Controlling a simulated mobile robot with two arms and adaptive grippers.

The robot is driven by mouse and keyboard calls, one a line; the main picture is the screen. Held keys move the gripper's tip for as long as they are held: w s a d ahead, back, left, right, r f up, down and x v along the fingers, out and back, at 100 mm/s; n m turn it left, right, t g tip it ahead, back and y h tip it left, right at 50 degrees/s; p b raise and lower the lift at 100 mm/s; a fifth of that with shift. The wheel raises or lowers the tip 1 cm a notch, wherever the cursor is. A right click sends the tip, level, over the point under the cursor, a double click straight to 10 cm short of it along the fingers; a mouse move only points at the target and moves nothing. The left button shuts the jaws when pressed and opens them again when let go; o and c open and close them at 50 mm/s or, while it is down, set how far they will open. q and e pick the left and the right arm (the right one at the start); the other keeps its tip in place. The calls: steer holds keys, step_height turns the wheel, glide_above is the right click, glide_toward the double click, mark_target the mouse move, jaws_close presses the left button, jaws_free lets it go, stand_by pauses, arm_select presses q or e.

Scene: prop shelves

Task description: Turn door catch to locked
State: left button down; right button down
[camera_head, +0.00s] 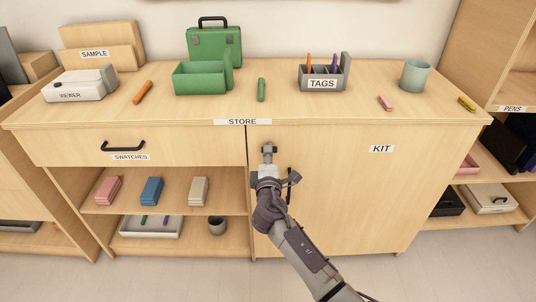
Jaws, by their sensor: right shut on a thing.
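The door catch (268,149) is a small grey piece near the top left corner of the KIT door (345,195), just below the STORE label. My right gripper (268,160) reaches up from below and is shut on the catch, hiding part of it. The catch's exact angle is hard to tell at this size. The KIT door looks closed. A dark handle (291,176) shows just right of my gripper, partly hidden by it. My left gripper is not in view.
A drawer with a black handle (123,146) and open shelves with coloured blocks lie left of the door. The cabinet top (285,105) holds a green case (214,47), a green holder, a TAGS box and a cup (414,76). The door front to the right is clear.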

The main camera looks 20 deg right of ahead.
steer(key=c, duration=1.2)
jaws_free()
steer(key=shift+a, duration=0.1)
steer(key=v, duration=1.2)
